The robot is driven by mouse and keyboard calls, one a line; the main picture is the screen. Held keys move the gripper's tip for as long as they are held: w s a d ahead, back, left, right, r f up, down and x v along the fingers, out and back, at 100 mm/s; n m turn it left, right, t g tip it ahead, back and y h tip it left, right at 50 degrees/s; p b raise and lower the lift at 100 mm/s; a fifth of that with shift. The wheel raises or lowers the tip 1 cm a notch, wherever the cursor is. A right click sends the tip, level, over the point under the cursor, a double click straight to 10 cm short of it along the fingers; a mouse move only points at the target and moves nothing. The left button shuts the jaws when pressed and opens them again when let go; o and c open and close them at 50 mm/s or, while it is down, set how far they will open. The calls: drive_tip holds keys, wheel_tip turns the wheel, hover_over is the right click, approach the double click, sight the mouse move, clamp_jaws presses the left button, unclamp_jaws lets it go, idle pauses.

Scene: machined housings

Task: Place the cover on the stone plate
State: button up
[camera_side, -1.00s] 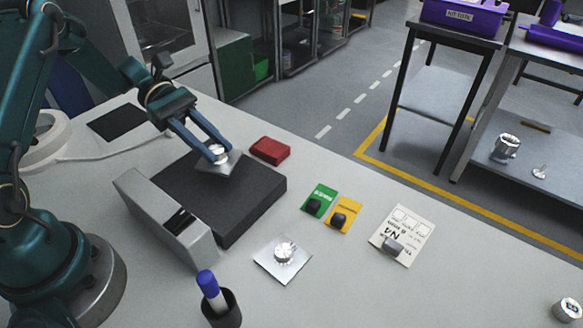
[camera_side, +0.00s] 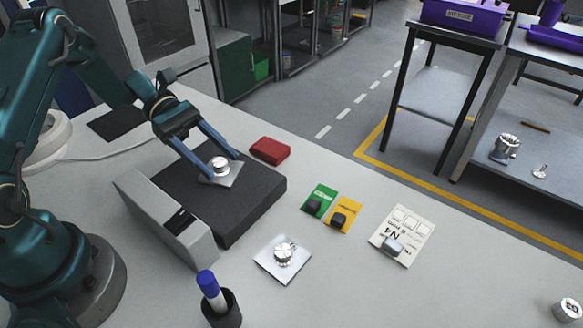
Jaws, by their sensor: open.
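The stone plate (camera_side: 250,207) is a thick dark slab on the light table. A cover (camera_side: 231,178), a silver square plate with a round ribbed knob, lies on the slab near its back right part. My gripper (camera_side: 224,164) is open, with its two blue fingers spread either side of the knob. I cannot tell whether the fingers touch the knob. A second, similar silver square piece with a round knob (camera_side: 284,254) lies on the table in front of the slab.
A grey metal block (camera_side: 165,222) stands along the slab's left side. A red case (camera_side: 270,150) lies behind it. Green (camera_side: 320,197) and yellow (camera_side: 346,214) cards and a white label (camera_side: 408,229) lie to the right. A pen cup (camera_side: 223,311) stands in front.

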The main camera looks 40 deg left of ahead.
drive_tip(key=shift+r, duration=0.2)
drive_tip(key=shift+v, duration=5.95)
drive_tip(key=s+d+r+m+g+y, duration=0.1)
drive_tip(key=s+d+r+m+y, duration=0.2)
drive_tip(key=d+r+m+y, duration=0.5)
drive_tip(key=s+d+f+m+t+y, duration=0.1)
drive_tip(key=s+d+m+t+y, duration=0.4)
drive_tip(key=s+m, duration=0.4)
drive_tip(key=shift+s+d+f+m+t, duration=0.3)
drive_tip(key=shift+m+t, duration=0.2)
drive_tip(key=shift+t, duration=0.3)
drive_tip(key=shift+a, duration=0.1)
